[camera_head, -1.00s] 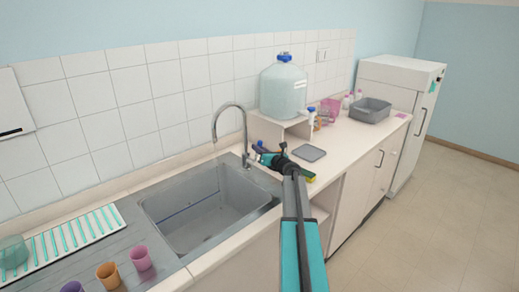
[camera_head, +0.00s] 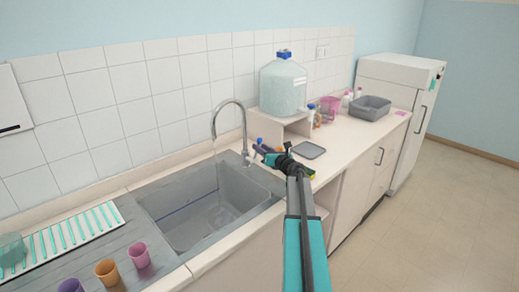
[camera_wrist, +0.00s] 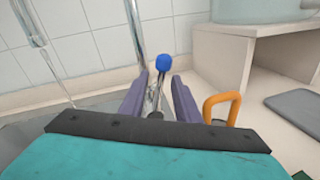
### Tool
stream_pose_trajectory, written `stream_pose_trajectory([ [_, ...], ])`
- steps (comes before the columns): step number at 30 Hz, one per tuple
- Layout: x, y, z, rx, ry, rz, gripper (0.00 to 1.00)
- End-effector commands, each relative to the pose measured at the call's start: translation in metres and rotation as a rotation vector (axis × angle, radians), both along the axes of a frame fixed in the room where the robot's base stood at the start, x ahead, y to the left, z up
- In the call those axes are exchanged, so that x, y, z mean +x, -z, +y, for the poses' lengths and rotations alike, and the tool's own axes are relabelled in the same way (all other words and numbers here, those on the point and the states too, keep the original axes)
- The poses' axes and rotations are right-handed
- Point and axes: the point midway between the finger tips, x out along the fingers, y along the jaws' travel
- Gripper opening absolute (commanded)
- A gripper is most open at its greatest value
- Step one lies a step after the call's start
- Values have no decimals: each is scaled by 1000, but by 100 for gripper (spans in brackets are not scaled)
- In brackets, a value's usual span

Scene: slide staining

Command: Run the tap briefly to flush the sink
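The curved metal tap (camera_head: 243,125) stands behind the grey sink (camera_head: 160,207), its spout over the basin. A thin stream of water (camera_head: 217,178) shows below the spout, and it also shows at the left in the wrist view (camera_wrist: 53,72). My gripper (camera_head: 262,152) is at the tap's base. In the wrist view, the two fingers of my gripper (camera_wrist: 159,78) stand apart on either side of a metal lever with a blue knob (camera_wrist: 166,62). Gaps show beside the lever, so my gripper looks open; any contact is hard to tell.
An orange loop (camera_wrist: 222,100) is right of the fingers. A large water container (camera_head: 283,88) stands on a shelf right of the tap, with a flat grey pad (camera_head: 309,150) in front. Several cups and a rack (camera_head: 90,222) are left of the sink.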

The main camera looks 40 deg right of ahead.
Motion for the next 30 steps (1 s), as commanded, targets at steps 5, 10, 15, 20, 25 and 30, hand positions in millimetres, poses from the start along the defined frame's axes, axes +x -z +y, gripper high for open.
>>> stream_pose_trajectory([
  [5, -23, 0, 3, -2, 3, 0, 29],
  [10, -41, -1, 5, 0, 2, 0, 29],
  [15, -61, -2, 7, 0, 3, 0, 29],
  [20, -79, -3, 9, -2, 3, 0, 29],
  [25, -95, -4, 10, -1, 2, 0, 29],
  [30, -104, -5, 11, 0, 2, 0, 29],
])
